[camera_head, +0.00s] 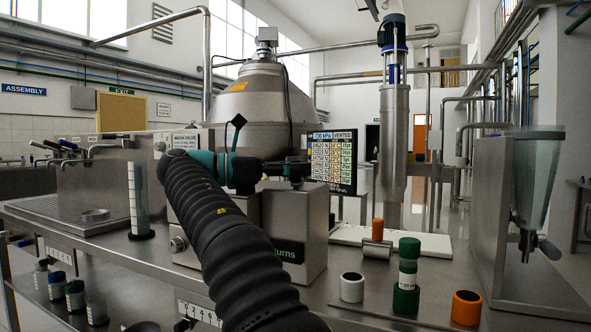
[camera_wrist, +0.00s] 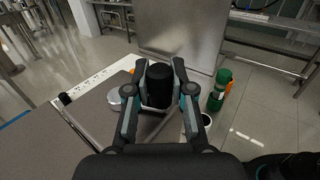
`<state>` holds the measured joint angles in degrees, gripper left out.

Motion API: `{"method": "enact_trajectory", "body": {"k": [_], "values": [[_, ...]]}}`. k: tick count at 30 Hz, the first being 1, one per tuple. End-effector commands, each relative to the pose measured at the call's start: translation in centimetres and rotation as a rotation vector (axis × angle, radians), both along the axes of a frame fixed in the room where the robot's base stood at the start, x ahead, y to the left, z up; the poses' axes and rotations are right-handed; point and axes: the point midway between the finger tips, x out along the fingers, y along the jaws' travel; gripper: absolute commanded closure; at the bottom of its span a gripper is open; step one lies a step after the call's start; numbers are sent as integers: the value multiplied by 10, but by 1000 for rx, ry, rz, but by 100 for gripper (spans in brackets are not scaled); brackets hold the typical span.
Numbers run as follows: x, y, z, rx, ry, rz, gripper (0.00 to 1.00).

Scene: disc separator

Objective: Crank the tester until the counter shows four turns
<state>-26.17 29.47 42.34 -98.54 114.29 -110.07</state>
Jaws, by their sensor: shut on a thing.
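The tester appears to be the grey metal box (camera_head: 302,235) in the middle of the bench, with lettering ending in "urns" on its front. My arm hides the rest of that front, and I see no counter digits. My gripper (camera_head: 296,170) is above the box in the head view. In the wrist view my gripper (camera_wrist: 160,72) has its two fingers on either side of a black cylindrical crank handle (camera_wrist: 160,88) and is shut on it. The crank arm below the handle is mostly hidden.
A green-capped tube (camera_head: 409,262), a white ring (camera_head: 352,288) and an orange ring (camera_head: 467,308) stand at the right front. A screen (camera_head: 334,160) stands behind the tester. A clear cylinder (camera_head: 138,200) is at left, a hopper (camera_head: 537,180) at right.

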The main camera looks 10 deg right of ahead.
Motion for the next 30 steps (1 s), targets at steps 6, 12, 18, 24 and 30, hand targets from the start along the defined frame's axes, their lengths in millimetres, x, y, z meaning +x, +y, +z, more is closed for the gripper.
{"method": "enact_trajectory", "body": {"k": [6, 12, 18, 24, 30], "values": [[0, 0, 1, -1, -1, 1, 55], [0, 0, 0, 0, -1, 1, 51], [0, 0, 0, 0, 0, 1, 51], [0, -1, 0, 0, 0, 11, 51], [-2, -4, 1, 0, 0, 75, 51]]}}
